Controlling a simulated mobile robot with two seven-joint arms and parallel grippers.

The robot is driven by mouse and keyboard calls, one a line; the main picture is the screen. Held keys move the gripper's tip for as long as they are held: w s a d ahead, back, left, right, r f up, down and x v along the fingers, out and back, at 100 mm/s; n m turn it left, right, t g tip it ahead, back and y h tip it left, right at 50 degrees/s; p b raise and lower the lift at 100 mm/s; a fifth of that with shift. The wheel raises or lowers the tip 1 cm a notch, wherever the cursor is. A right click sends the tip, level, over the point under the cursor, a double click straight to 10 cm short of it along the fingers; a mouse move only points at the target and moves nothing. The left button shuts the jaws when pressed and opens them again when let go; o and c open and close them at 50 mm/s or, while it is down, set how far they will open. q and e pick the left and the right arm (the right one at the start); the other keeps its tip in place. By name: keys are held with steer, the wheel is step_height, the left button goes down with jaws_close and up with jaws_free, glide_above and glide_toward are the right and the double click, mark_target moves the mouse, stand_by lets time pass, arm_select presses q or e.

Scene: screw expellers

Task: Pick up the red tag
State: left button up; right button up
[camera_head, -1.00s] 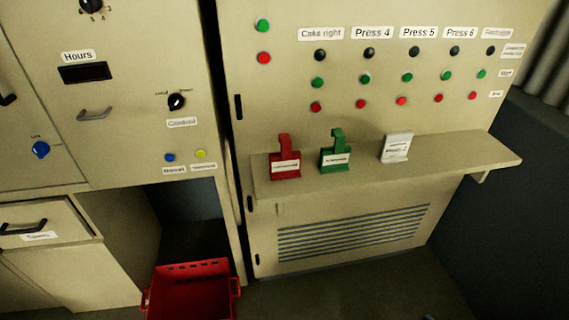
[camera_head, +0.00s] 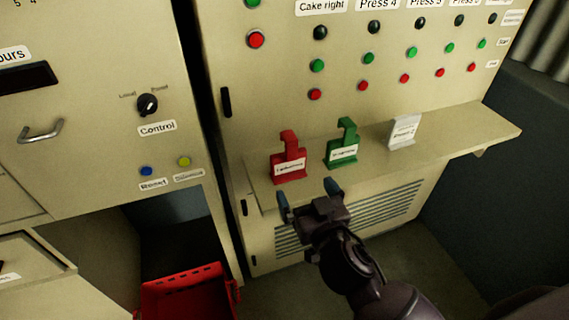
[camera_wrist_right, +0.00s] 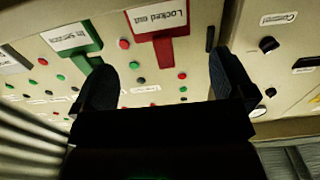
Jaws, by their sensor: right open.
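The red tag (camera_head: 289,160) stands upright on the narrow shelf, with a white label on its front and a hook-like top. In the right wrist view the red tag (camera_wrist_right: 162,22) is at the top, and its label reads "Locked out". My right gripper (camera_head: 309,191) is open and empty, just in front of the shelf's edge, below and slightly right of the red tag, apart from it. Its fingers (camera_wrist_right: 160,85) also show in the right wrist view. My left gripper is not in view.
A green tag (camera_head: 343,146) and a white tag (camera_head: 404,132) stand on the shelf (camera_head: 455,133) to the right of the red one. The panel behind carries buttons and knobs. A red crate (camera_head: 185,295) sits on the floor at lower left.

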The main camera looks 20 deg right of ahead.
mark_target(290, 163)
steer(key=shift+w+a, duration=0.15)
steer(key=shift+w, duration=4.8)
